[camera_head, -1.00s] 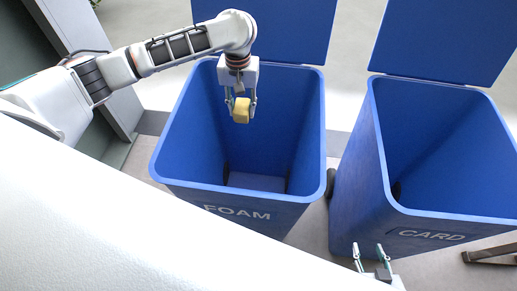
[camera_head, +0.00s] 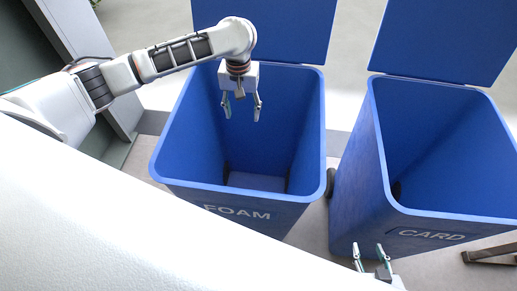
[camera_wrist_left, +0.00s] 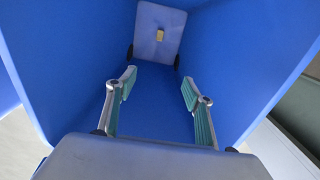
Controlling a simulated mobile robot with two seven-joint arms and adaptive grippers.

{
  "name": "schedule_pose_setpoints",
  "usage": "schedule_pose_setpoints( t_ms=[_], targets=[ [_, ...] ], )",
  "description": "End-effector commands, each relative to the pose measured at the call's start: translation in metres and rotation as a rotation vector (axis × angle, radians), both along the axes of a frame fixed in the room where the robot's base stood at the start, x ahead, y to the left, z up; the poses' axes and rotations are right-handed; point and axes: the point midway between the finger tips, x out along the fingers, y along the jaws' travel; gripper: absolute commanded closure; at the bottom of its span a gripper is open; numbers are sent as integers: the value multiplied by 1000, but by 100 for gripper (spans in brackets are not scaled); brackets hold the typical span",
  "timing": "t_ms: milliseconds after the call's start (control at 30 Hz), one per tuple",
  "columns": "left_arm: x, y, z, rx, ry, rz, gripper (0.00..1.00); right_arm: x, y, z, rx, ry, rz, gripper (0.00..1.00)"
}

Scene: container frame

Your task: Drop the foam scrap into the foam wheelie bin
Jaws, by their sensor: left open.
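The foam wheelie bin (camera_head: 240,213) is blue, marked FOAM, with its lid swung back. My left gripper (camera_head: 242,108) is open and empty over the bin's mouth, fingers pointing down. It also shows in the left wrist view (camera_wrist_left: 158,88) with its fingers spread. The foam scrap (camera_wrist_left: 160,35) is a small yellowish block, seen in the left wrist view against the bin's floor, below and apart from the fingers. I cannot tell whether it rests there or is still falling. It is not visible in the head view. My right gripper (camera_head: 368,250) is open and empty at the lower right.
A second blue bin marked CARD (camera_head: 425,228) stands open to the right, with a narrow gap between the bins. A dark metal leg (camera_head: 490,254) is at the right edge. A grey cabinet (camera_head: 80,40) stands at the left.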

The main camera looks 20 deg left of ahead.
Motion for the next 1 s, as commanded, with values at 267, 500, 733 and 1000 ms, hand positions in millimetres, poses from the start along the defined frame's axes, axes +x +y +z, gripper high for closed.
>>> schedule_pose_setpoints(
  t_ms=[267, 500, 733, 1000],
  targets=[
    [2, 1, 36, 2, -7, 0, 48, 0, 1, 0, 0, -1, 2, 60],
    [2, 1, 85, 1, -6, 1, 48, 0, 1, 0, 0, -1, 3, 60],
    [1, 0, 112, 2, -3, 0, 48, 0, 1, 0, 0, -1, 3, 60],
    [0, 0, 120, 0, -1, 0, 48, 1, 1, 0, 0, -2, 3, 60]
  ],
)
